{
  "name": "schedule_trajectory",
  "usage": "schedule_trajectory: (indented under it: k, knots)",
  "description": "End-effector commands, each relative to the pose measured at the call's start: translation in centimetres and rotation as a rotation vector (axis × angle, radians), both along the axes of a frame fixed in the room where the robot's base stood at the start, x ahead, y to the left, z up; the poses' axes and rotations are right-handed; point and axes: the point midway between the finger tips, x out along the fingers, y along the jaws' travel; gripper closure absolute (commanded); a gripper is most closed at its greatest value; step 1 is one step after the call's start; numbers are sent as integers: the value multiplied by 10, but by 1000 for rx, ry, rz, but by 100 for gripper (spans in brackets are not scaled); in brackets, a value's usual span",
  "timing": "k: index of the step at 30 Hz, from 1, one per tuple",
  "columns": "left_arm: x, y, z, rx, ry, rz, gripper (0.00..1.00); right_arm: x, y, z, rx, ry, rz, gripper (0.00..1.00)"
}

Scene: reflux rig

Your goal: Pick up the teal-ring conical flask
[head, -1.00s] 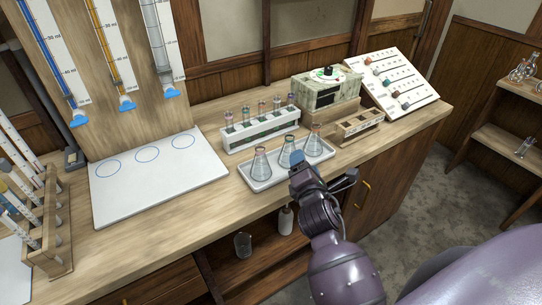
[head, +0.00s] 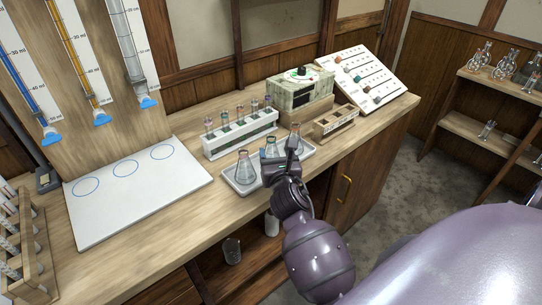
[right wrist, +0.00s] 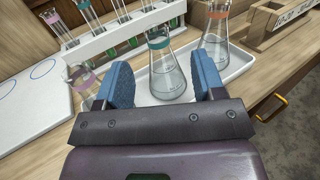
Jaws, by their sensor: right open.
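The teal-ring conical flask (right wrist: 165,75) stands upright on a white tray (right wrist: 240,62). In the right wrist view it is between the blue fingers of my open right gripper (right wrist: 160,82), slightly beyond the tips, with clear gaps on both sides. In the head view my right gripper (head: 280,158) is at the tray's front and partly hides this flask (head: 270,150). A pink-ring flask (right wrist: 82,80) stands to its left, partly behind the left finger. An orange-ring flask (right wrist: 216,40) stands to its right. My left gripper is out of view.
A white rack of stoppered tubes (head: 240,135) stands behind the tray. A wooden holder (head: 334,122) and a green-marbled box (head: 300,90) are to the right. A white board with blue circles (head: 140,190) lies to the left. Bare bench (head: 205,215) shows in front.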

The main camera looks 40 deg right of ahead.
Motion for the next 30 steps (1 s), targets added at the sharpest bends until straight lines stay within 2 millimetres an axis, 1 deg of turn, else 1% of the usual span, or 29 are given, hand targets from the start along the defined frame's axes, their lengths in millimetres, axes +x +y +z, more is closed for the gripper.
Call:
schedule_trajectory:
  k: [1, 8, 15, 19, 22, 29, 30]
  knots:
    - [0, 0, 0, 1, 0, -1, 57, 5, -2, 0, 0, -1, 0, 37]
    - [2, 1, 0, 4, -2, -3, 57, 16, -7, 0, 3, -1, 0, 37]
    - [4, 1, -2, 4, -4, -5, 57, 43, -18, -4, 4, -2, 0, 37]
    - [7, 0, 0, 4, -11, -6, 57, 54, -23, -4, 2, -1, -1, 37]
    - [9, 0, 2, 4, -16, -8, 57, 57, -25, -4, 2, 0, 0, 37]
    - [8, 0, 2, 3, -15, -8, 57, 58, -25, -4, 2, 0, 0, 37]
    - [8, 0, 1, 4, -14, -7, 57, 58, -25, -4, 2, 0, 0, 42]
